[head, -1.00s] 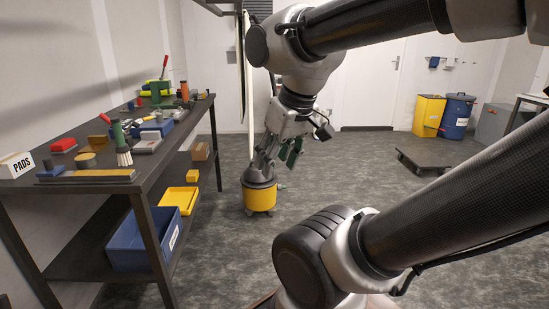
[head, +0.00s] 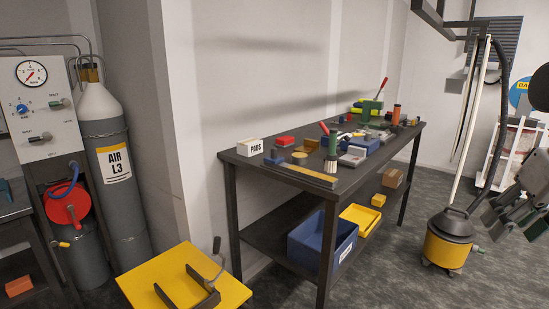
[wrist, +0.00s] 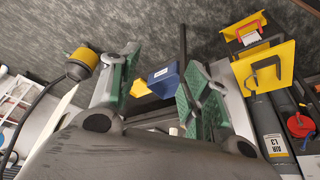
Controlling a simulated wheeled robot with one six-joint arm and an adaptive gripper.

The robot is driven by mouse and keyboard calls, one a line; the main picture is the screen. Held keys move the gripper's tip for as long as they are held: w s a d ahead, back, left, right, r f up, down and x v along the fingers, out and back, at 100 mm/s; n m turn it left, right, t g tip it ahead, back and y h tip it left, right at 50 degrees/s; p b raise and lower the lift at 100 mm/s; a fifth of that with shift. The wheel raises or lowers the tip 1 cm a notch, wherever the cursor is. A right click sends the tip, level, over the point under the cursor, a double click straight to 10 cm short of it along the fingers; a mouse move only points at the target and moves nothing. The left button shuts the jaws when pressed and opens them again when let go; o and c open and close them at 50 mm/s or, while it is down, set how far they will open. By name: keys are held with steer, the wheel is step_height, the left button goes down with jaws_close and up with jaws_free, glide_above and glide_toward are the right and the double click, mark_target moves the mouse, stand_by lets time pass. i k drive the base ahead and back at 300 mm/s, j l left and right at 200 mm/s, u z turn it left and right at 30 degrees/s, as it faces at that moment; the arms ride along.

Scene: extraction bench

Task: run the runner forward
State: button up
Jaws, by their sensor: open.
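No part can be picked out for certain as the runner. A dark overhead frame (head: 455,22) juts in at the top right of the head view, with a black hose (head: 505,90) and pale tubes (head: 468,110) hanging below it. My gripper (head: 517,208) is at the right edge of the head view, right of the yellow vacuum (head: 446,250) and partly cut off. In the wrist view my gripper (wrist: 160,90) has its green-padded fingers spread apart, with nothing held between them. The yellow vacuum also shows there (wrist: 83,60), beyond the fingers.
A dark workbench (head: 228,158) carries tools and blocks, with a blue bin (head: 308,245) on its lower shelf.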

mark_target(273, 159)
steer(key=i+j+u, duration=0.7)
steer(key=k+l, duration=0.05)
